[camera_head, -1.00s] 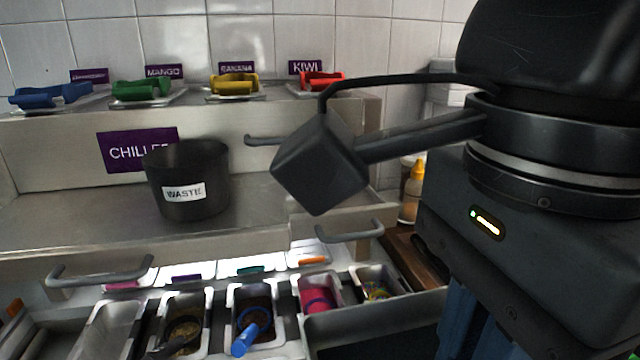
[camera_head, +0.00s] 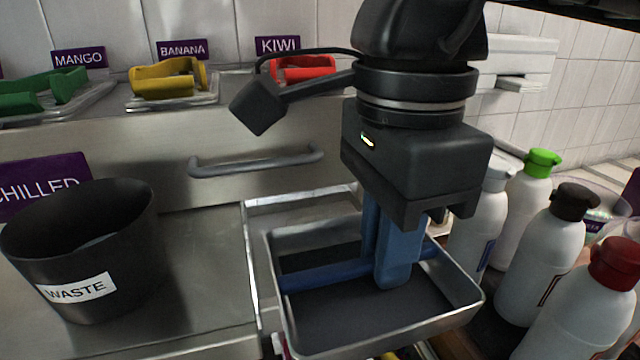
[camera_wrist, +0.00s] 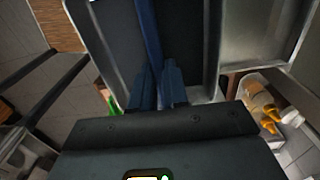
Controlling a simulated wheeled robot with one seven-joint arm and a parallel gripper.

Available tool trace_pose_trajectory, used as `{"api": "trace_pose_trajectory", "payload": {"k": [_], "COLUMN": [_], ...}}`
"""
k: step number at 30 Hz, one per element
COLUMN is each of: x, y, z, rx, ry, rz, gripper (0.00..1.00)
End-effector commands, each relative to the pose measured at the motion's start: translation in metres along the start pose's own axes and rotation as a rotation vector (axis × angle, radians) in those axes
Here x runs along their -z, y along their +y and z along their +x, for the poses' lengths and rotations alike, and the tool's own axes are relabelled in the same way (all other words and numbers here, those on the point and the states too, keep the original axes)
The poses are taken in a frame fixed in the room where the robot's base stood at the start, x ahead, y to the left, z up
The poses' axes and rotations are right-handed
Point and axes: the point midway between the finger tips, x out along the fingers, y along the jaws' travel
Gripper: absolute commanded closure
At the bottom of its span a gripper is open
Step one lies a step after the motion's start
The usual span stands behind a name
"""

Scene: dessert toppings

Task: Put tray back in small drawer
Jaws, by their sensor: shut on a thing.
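The tray (camera_head: 345,310) is a shallow metal pan with a dark inside and a blue bar handle (camera_head: 318,278) across it. My gripper (camera_head: 392,272) points down with blue fingers shut on this handle. The small drawer (camera_head: 300,212) stands pulled out from the metal counter. The tray is over its front part and overhangs to the right; whether they touch is unclear. In the wrist view the tray (camera_wrist: 110,25) and the blue bar (camera_wrist: 150,35) lie just beyond my fingers (camera_wrist: 157,85). The fingertips' contact is partly hidden.
A black waste bin (camera_head: 85,245) stands left on the counter. Bottles with black (camera_head: 550,250), green (camera_head: 525,195) and red (camera_head: 590,310) caps stand close at right. A closed drawer's handle (camera_head: 255,162) juts out behind. Topping trays line the shelf above, including the yellow-handled one (camera_head: 170,80).

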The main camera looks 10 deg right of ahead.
Motion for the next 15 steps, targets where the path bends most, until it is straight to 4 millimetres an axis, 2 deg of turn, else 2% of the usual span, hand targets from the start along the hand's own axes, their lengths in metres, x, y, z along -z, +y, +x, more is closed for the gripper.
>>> {"api": "trace_pose_trajectory", "payload": {"k": [3,9,15], "x": [-0.001,-0.001,0.0], "y": [-0.03,-0.077,-0.105], "z": [-0.003,-0.003,-0.001], "rx": [-0.002,-0.002,0.0], "ry": [-0.003,-0.002,0.0], "rz": [0.003,0.003,0.001], "gripper": [1.0,1.0,1.0]}}
